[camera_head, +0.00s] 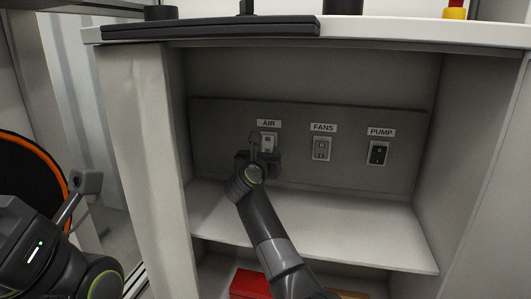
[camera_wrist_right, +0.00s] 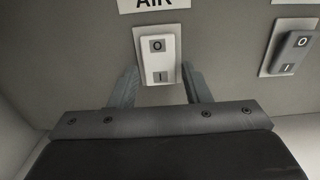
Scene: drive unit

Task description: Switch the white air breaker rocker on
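The white air breaker rocker (camera_head: 268,140) sits on the grey back panel under the AIR label (camera_head: 269,123). In the right wrist view the rocker (camera_wrist_right: 158,58) shows an O at its top and an I at its bottom. My right gripper (camera_head: 262,146) is in front of its lower part. In the right wrist view its two fingers (camera_wrist_right: 157,90) stand apart, one on each side of the rocker's lower end, with nothing between them held. I cannot tell whether they touch the plate. My left gripper (camera_head: 84,183) is at the far left; its fingers are not clear.
The grey FANS switch (camera_head: 321,149) and the black PUMP switch (camera_head: 378,153) are to the right on the same panel. A shelf (camera_head: 330,235) lies below, with a red box (camera_head: 247,284) under it. Side walls and a white top bound the recess.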

